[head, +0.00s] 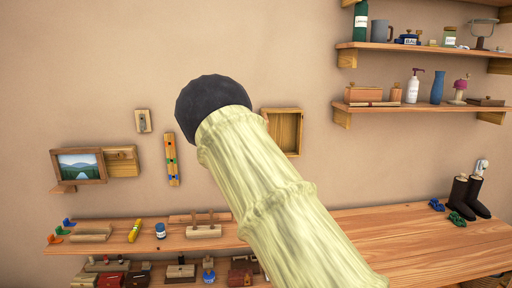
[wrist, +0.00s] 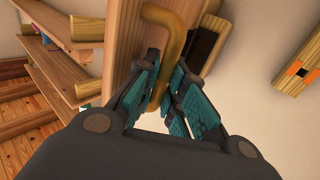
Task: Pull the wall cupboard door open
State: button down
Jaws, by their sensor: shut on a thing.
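In the wrist view, a curved brass-coloured handle (wrist: 163,17) stands on a wooden panel (wrist: 121,40), which looks like the cupboard door. My gripper (wrist: 166,78) is shut on the handle, with its teal-padded fingers on either side of the bar. In the head view, a small wooden wall cupboard (head: 298,131) shows a recessed front to the right of my arm. How far the door stands open cannot be told.
A framed picture (head: 80,166) and a wooden box (head: 122,164) hang at left, near a strip with coloured marks (head: 172,160). Loaded shelves (head: 420,107) are at upper right. A wooden worktop (head: 420,245) runs below, clear in its middle.

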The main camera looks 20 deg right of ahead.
jog(key=shift+r, duration=0.1)
jog(key=c, duration=1.8)
grip_release()
jog(key=shift+d, duration=0.15)
jog(key=shift+o, duration=0.2)
jog(key=shift+s, duration=0.1)
jog(key=v, duration=1.2)
